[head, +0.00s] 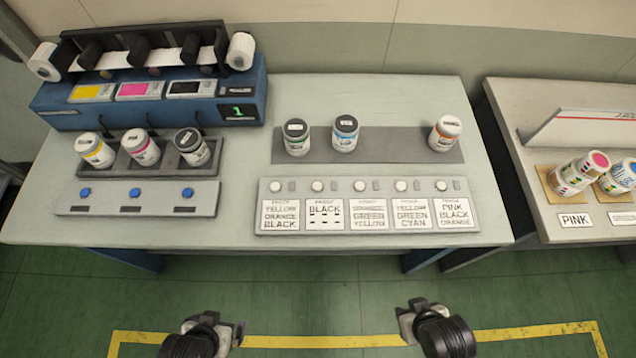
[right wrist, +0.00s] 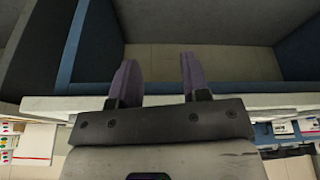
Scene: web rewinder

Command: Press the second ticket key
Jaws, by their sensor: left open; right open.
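The ticket panel (head: 368,227) lies on the front of the table in the head view, with a row of several round white keys above printed tickets. The second ticket key (head: 317,186) from the left sits above a ticket (head: 324,214) reading BLACK with dashes below. Nothing covers the key. My left gripper (head: 218,325) is open and empty, low in front of the table. My right gripper (head: 408,312) is open and empty, also in front of the table, below and right of the key. Its two fingers stand apart in the right wrist view (right wrist: 157,78).
The blue rewinder machine (head: 150,112) stands at the back left, showing a green 1. Three jars sit in a dark holder before a panel with blue buttons (head: 129,192). Three jars stand on a grey strip (head: 390,145) behind the ticket panel. A side table (head: 545,225) is right.

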